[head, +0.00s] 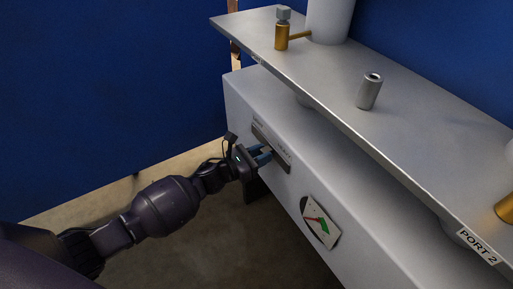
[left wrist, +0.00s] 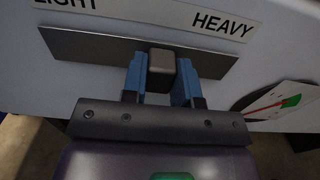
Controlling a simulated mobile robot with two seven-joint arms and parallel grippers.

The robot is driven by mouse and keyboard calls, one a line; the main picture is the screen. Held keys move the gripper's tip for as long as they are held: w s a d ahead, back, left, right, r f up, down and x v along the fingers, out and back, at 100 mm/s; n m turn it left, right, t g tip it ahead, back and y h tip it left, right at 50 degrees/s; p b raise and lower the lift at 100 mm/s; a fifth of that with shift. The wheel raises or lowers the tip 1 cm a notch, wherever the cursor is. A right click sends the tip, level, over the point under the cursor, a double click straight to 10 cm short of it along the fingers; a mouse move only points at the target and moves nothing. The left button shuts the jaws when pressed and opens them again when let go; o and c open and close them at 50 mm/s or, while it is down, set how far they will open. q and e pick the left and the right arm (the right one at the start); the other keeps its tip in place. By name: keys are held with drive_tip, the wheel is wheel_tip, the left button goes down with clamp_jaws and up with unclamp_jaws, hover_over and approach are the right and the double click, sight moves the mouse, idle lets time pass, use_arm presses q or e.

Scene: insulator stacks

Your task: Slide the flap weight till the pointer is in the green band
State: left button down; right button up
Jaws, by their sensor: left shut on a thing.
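The flap weight is a small grey block (left wrist: 162,62) in front of a dark slide plate (left wrist: 90,48), below the words LIGHT and HEAVY. My left gripper (left wrist: 161,75) is shut on the block, with a blue finger on each side. In the head view my left gripper (head: 264,155) is at the slide plate (head: 272,147) on the grey box front; the fingers mostly hide the block there. A dial (head: 319,222) with a red pointer and a green band sits lower right. In the left wrist view the dial (left wrist: 280,103) shows the red pointer reaching toward the green; its exact reading is unclear.
A metal shelf (head: 335,95) runs above the grey box (head: 237,95). It carries a grey can-like cylinder (head: 369,92), a brass fitting (head: 282,36) and a white column (head: 329,18). Floor left of the box is clear.

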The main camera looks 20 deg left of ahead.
use_arm(q)
drive_tip(key=shift+s+d, duration=0.15)
drive_tip(key=shift+d, duration=0.05)
drive_tip(key=c, duration=0.9)
unclamp_jaws()
drive_tip(key=p+v, duration=0.1)
drive_tip(key=v, duration=0.9)
drive_tip(key=shift+s+a, duration=0.3)
drive_tip(key=shift+s+a, duration=0.1)
